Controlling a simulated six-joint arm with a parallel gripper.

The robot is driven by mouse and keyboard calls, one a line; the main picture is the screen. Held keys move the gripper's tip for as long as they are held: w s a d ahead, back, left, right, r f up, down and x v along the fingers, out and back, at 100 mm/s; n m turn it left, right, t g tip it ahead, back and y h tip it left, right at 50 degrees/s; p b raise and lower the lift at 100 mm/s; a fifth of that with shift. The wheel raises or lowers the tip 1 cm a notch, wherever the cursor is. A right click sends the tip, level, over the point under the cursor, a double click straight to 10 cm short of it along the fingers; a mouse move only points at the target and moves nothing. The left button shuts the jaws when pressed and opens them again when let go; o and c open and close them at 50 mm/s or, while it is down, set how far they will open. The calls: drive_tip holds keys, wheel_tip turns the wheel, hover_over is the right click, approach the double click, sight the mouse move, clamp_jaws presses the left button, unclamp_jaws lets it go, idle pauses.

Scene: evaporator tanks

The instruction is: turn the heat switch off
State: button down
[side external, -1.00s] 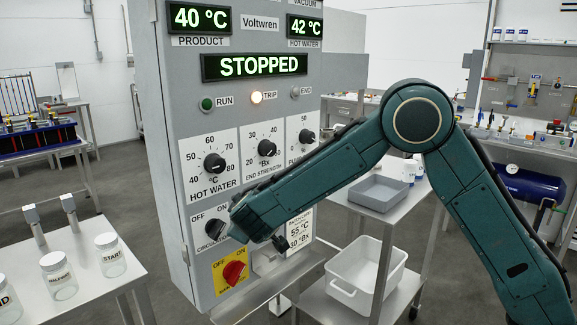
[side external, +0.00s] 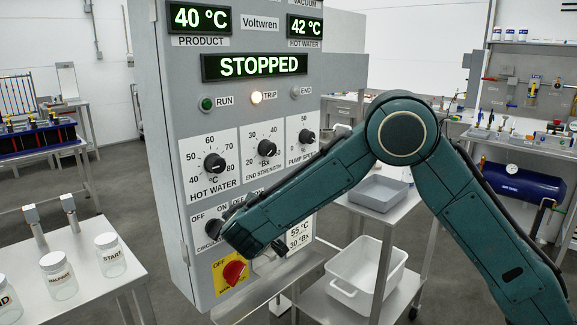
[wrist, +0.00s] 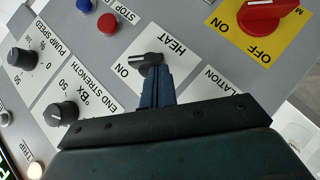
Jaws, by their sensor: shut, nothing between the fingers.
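The heat switch (wrist: 146,60) is a dark lever knob on a white plate marked HEAT in the wrist view. An ON label (wrist: 124,72) shows beside it; its OFF label is hidden behind my gripper. My gripper (wrist: 158,72) is shut with nothing between its fingers. Its fingertips are right at the switch, by the end of the lever, and seem to touch it. In the side external view my forearm hides the switch on the grey control panel (side external: 180,130).
A red rotary switch (side external: 234,272) on a yellow plate is just below my wrist. The circulation switch (side external: 213,230) is close to the left. Red (wrist: 107,23) and blue buttons and several dial knobs are nearby. The display (side external: 258,66) reads STOPPED, and the trip lamp (side external: 256,97) is lit.

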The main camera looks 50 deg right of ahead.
drive_tip(key=shift+f+n+h, duration=0.25)
drive_tip(key=shift+n+h, duration=0.05)
drive_tip(key=shift+h, duration=0.2)
drive_tip(key=f, duration=0.1)
drive_tip(key=d+f+n+t+h, duration=0.1)
drive_tip(key=f, duration=0.1)
drive_tip(key=shift+f, duration=0.2)
idle(0.7)
idle(1.3)
drive_tip(key=s+a, duration=0.7)
drive_tip(key=a, duration=0.4)
drive_tip(key=shift+f, duration=0.4)
